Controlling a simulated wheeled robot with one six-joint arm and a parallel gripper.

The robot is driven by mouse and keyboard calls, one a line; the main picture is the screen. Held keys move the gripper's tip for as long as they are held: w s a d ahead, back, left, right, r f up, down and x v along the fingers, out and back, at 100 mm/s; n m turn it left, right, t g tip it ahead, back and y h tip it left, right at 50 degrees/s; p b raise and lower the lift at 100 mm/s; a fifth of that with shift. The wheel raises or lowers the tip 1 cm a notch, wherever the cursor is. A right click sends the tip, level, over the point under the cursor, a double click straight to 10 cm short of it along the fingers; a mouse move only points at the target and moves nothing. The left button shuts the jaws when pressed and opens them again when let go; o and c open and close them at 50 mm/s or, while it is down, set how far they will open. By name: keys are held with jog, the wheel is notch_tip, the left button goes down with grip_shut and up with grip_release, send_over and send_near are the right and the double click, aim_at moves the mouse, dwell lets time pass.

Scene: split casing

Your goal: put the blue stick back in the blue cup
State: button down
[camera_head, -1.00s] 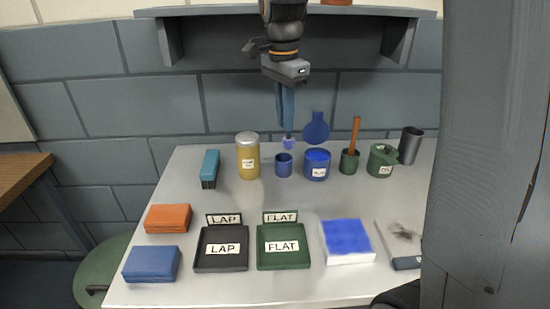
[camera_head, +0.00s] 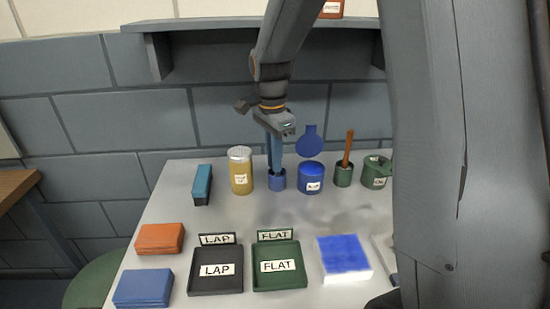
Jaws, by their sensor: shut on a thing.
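The blue cup (camera_head: 277,183) is a small cup on the grey table, between the yellow can and the wider blue pot. My gripper (camera_head: 275,130) is above the cup, shut on the blue stick (camera_head: 274,150). The stick hangs upright and its lower end is at the cup's mouth. The lower end is hidden, seemingly inside the cup; how deep it sits I cannot tell.
A yellow can (camera_head: 241,172) stands close left of the cup and a blue pot (camera_head: 311,178) close right. A green cup with a brown stick (camera_head: 343,174) is further right. Black LAP (camera_head: 216,285) and green FLAT (camera_head: 279,281) trays lie in front.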

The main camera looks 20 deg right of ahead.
jog(key=shift+f, duration=0.15)
jog(key=c, duration=1.8)
grip_release()
notch_tip(320, 180, up, 12)
jog(key=b, duration=0.2)
jog(key=shift+a, duration=0.2)
jog(key=shift+s, duration=0.1)
